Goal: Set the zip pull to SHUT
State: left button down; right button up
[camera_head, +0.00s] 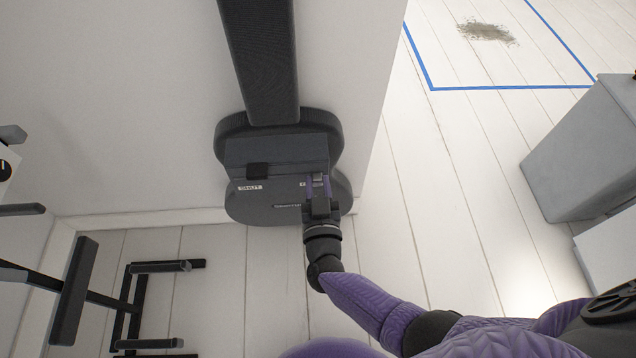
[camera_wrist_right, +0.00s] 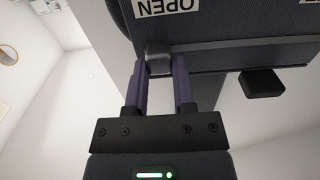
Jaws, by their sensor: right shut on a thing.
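A dark grey instrument-shaped case (camera_head: 240,130) stands against the white wall, with a straight track across its lower body. The zip pull (camera_wrist_right: 158,52) is a small grey block at one end of this track, beside the OPEN label (camera_wrist_right: 167,5). My right gripper (camera_head: 318,183) is shut on the zip pull, one purple finger on each side; the wrist view shows the fingers (camera_wrist_right: 158,68) closely. In the head view the gripper hides most of the OPEN label. A white label (camera_head: 250,187), seemingly SHUT, is at the track's left. My left gripper is not in view.
A small black block (camera_head: 257,170) sticks out from the case between the two labels. Black stand-like frames (camera_head: 125,300) are at the lower left. A grey cabinet (camera_head: 575,150) stands at the right. The white plank floor between case and cabinet is clear.

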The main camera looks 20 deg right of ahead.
grip_shut()
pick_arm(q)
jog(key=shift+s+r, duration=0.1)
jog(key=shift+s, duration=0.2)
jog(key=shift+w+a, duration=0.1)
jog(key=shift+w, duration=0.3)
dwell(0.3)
